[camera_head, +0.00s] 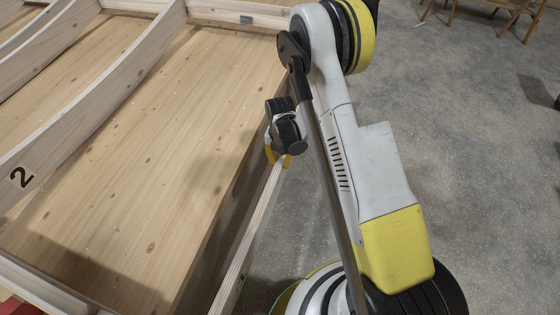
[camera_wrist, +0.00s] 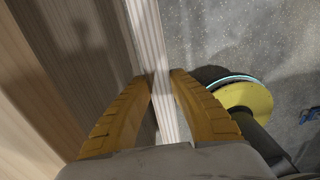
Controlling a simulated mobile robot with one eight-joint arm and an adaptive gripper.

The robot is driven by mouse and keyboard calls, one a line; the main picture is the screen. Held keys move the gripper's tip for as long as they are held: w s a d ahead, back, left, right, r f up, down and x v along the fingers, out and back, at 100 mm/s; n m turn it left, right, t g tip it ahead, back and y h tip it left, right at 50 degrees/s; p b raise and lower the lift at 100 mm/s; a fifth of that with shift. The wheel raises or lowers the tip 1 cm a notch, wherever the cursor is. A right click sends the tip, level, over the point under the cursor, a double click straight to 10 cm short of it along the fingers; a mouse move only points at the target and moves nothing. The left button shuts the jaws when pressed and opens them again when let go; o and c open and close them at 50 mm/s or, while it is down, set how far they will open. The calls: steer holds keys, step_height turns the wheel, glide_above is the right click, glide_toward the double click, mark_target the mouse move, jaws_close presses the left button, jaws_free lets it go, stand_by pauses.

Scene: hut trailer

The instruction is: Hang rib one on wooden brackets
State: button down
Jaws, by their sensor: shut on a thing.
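My gripper (camera_head: 279,158) has its yellow fingers closed around the top edge of a long, light wooden rib (camera_head: 249,236). The rib runs along the right side of the wooden panel, down to the bottom of the head view. The wrist view shows my gripper (camera_wrist: 163,82) with one finger on each side of the rib (camera_wrist: 148,35), whose layered edge runs upward through the picture. I cannot make out the wooden brackets clearly, and the rib's near end is out of view. I cannot tell whether the rib rests on anything.
A curved rib labelled 2 (camera_head: 92,92) stands across the wooden panel (camera_head: 150,130) on the left. A cross beam (camera_head: 235,14) closes the panel's far end. Open grey floor (camera_head: 460,150) lies to the right. Wooden furniture legs (camera_head: 490,12) stand at the top right.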

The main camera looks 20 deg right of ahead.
mark_target(280, 160)
steer(key=shift+f, duration=1.65)
stand_by(0.8)
steer(key=c, duration=1.2)
jaws_free()
step_height(280, 160, up, 12)
steer(key=shift+r, duration=0.1)
